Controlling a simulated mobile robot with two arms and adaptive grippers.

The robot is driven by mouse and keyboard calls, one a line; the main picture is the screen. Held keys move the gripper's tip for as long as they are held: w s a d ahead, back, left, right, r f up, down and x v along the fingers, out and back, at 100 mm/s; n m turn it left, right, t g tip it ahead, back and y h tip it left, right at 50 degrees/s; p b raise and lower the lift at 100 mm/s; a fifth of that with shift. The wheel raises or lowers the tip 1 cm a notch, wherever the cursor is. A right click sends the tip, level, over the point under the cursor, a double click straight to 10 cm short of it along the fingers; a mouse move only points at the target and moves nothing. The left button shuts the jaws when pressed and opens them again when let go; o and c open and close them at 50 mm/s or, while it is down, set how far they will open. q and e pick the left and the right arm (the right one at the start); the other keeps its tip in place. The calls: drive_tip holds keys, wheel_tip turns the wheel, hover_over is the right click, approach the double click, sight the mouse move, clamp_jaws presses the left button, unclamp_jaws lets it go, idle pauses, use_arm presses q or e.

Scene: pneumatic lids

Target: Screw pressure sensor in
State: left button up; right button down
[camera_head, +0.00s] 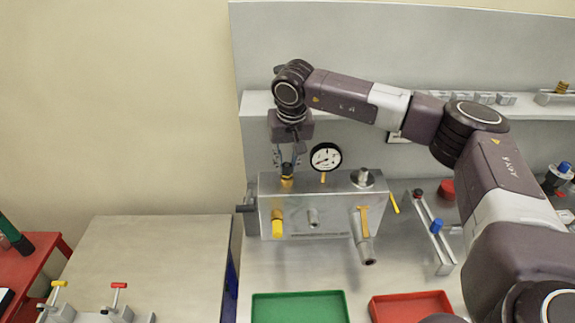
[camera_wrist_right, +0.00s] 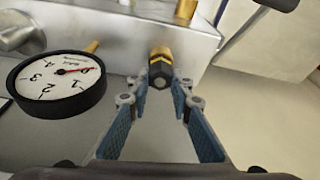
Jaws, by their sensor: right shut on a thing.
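The pressure sensor, black with a brass lower part, stands upright at the top left of the metal manifold block (camera_head: 335,205). Its black body shows in the right wrist view (camera_wrist_right: 160,72), its brass part in the head view (camera_head: 287,183). My right gripper (camera_head: 287,164) comes down from above, its two blue-padded fingers on either side of the black body. In the right wrist view my right gripper (camera_wrist_right: 160,93) is shut on the sensor. The brass part meets the block; the thread is hidden. My left gripper is out of view.
A round pressure gauge (camera_head: 326,157) stands close right of the sensor on the block. Yellow fittings (camera_head: 277,225) and a yellow-handled valve (camera_head: 363,225) are on its front. A green tray (camera_head: 300,306) and a red tray (camera_head: 411,304) lie in front. A shelf runs behind.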

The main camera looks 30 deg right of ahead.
drive_tip(key=shift+d+f, duration=0.2)
drive_tip(key=shift+d, duration=0.1)
drive_tip(key=c, duration=2.1)
unclamp_jaws()
drive_tip(key=shift+s, duration=0.15)
drive_tip(key=o, duration=0.4)
drive_tip(key=shift+s+d+f, duration=0.1)
drive_tip(key=shift+d+f, duration=0.1)
drive_tip(key=shift+d, duration=0.1)
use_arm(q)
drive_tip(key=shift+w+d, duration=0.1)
use_arm(e)
drive_tip(key=shift+o, duration=0.2)
drive_tip(key=shift+s+a, duration=0.1)
drive_tip(key=shift+a, duration=0.05)
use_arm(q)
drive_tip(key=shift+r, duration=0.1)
use_arm(e)
drive_tip(key=shift+r, duration=0.1)
use_arm(q)
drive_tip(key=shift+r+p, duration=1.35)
drive_tip(key=shift+p, duration=0.05)
use_arm(e)
drive_tip(key=v, duration=0.7)
